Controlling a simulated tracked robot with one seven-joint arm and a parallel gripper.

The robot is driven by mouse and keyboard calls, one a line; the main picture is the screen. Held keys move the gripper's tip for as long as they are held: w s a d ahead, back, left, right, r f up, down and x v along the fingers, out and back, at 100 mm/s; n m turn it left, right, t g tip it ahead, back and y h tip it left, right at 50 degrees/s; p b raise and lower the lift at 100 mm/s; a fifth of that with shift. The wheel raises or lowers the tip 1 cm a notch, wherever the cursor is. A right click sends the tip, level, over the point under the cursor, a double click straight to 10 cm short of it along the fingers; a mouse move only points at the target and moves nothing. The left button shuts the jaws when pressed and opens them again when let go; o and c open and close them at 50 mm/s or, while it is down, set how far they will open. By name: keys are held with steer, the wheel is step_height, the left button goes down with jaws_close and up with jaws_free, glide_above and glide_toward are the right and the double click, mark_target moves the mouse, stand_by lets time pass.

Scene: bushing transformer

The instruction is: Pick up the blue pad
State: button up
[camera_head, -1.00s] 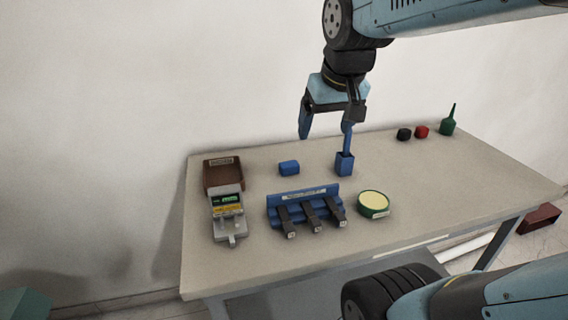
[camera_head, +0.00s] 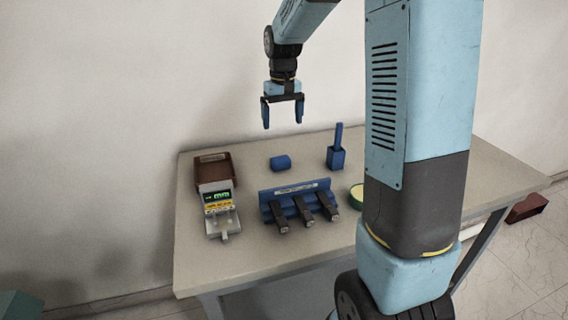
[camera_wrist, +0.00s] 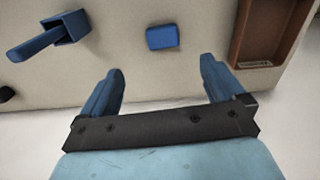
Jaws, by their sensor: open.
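The blue pad (camera_head: 281,162) is a small rounded block lying on the table behind the blue rack. It also shows in the wrist view (camera_wrist: 162,37), beyond my fingertips and between their lines. My gripper (camera_head: 282,122) is open and empty, raised above the table over the pad's area. Its two blue fingers also show in the wrist view (camera_wrist: 160,75), well apart, with nothing between them. The pad is not touched.
A blue holder (camera_head: 337,158) with an upright blue stick stands right of the pad. A brown box (camera_head: 212,160) and a grey meter (camera_head: 218,206) are at left. A blue rack (camera_head: 296,192) with several black tools lies in front. My arm hides the table's right part.

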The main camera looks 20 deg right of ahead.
steer(key=w+f, duration=0.1)
glide_above(281, 158)
step_height(281, 158, down, 9)
steer(key=shift+w+d+r, duration=0.1)
steer(key=shift+a+f, duration=0.15)
steer(key=shift+f, duration=1.2)
steer(key=shift+a+f, duration=0.1)
steer(key=shift+f, duration=1.25)
steer(key=shift+c, duration=0.4)
steer(key=c, duration=0.9)
steer(key=shift+c, duration=0.2)
